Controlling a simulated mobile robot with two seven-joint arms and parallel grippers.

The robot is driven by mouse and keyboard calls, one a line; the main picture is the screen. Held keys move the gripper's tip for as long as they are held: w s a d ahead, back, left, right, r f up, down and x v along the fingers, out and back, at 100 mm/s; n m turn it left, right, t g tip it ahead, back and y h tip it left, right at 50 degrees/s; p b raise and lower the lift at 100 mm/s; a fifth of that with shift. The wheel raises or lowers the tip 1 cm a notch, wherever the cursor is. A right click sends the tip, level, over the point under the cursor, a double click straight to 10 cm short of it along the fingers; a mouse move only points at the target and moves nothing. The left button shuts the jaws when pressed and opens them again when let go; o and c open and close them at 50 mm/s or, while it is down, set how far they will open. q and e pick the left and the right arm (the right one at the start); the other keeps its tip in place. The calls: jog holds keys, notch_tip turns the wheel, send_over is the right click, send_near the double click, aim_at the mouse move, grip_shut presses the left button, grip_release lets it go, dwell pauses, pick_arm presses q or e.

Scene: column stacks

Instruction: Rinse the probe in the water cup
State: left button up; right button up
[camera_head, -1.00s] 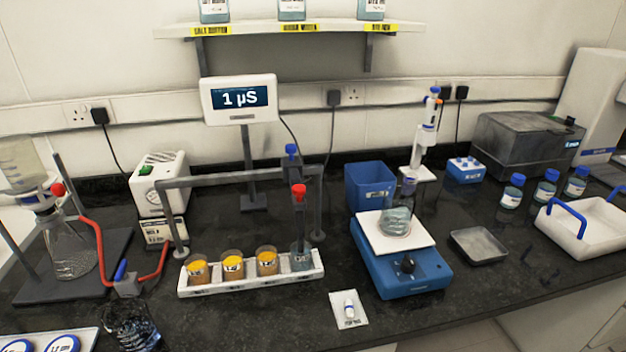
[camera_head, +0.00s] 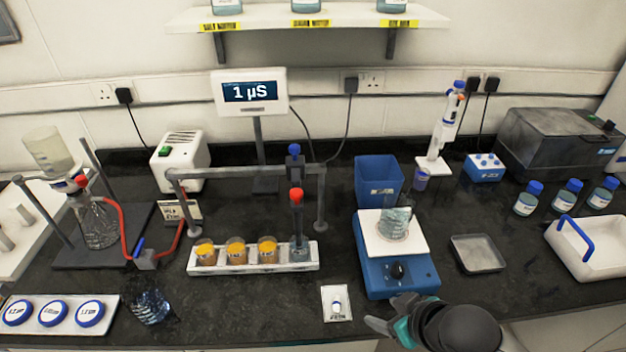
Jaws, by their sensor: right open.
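The probe (camera_head: 297,208), with a red cap on a dark stem, stands upright with its lower end in a clear cup (camera_head: 300,252) at the right end of the white rack (camera_head: 240,268). That cup looks like the water cup. Three cups with orange-yellow contents (camera_head: 236,252) stand left of it in the rack. My right gripper (camera_head: 386,314) is at the bottom of the view, open and empty, in front of the blue stirrer and well right of the probe. My left gripper is not in view.
A grey frame (camera_head: 250,172) with a blue knob (camera_head: 294,150) spans behind the rack. The blue stirrer (camera_head: 400,280) carries a glass beaker (camera_head: 395,224).

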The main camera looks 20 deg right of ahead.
jog(key=w+d+r+n+t+y, duration=0.25)
jog(key=w+r, duration=0.25)
jog(key=r, duration=0.4)
jog(key=t+y, duration=0.2)
jog(key=y, duration=0.2)
send_near(300, 194)
jog(key=a+v, duration=0.1)
jog(key=v, duration=0.5)
jog(key=shift+n+h, duration=0.35)
jog(key=shift+b+x, duration=0.9)
jog(key=shift+x, duration=6.2)
jog(key=shift+r, duration=0.1)
grip_shut()
